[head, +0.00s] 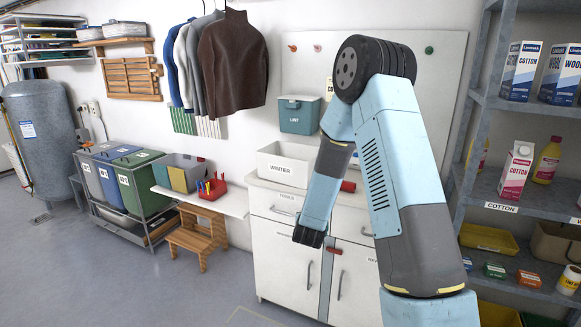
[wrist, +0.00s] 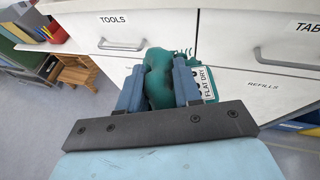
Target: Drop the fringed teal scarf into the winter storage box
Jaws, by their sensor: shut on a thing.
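The teal scarf (wrist: 158,72) is bunched between the fingers of my gripper (wrist: 159,84) in the wrist view, with some fringe showing at its upper right. A white tag reading FLAT DRY (wrist: 202,82) shows at its right side; I cannot tell whether it is attached. In the head view my gripper (head: 309,238) points down in front of the white cabinet, below the counter, and I cannot make out the scarf there. The winter storage box (head: 268,164), white and labelled WINTER, stands on the counter above and behind my gripper. Its right end is partly hidden by my arm.
The cabinet (head: 273,240) has drawers and doors with bar handles. A teal LINT box (head: 299,117) is above the winter box. A wooden step stool (head: 197,238) and a shelf with a red caddy (head: 212,188) are left. A stocked shelf rack (head: 515,199) is right.

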